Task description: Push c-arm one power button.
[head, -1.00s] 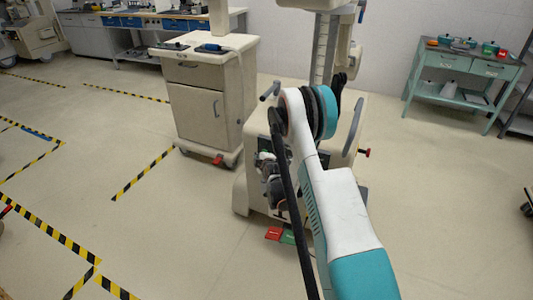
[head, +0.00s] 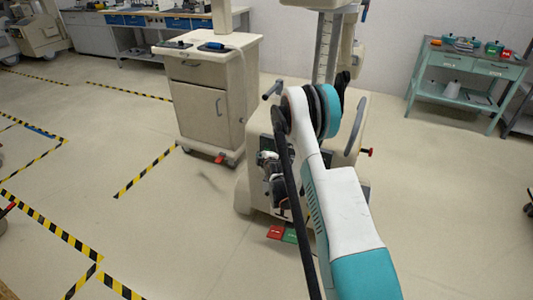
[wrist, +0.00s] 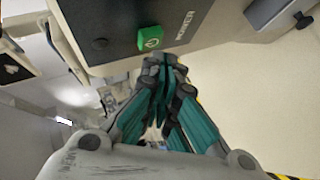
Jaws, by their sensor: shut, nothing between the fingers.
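In the head view the beige wheeled machine (head: 247,185), with a tall column, stands in front of me. My arm covers much of it, and my gripper there is partly hidden behind the arm. The button cannot be made out in the head view.
A beige cabinet cart (head: 200,110) stands left of the machine. Red (head: 275,232) and green (head: 291,235) pedals are low at its front. A green table (head: 465,62) stands back right. Striped floor tape (head: 50,233) runs at left, where the floor is mostly open.

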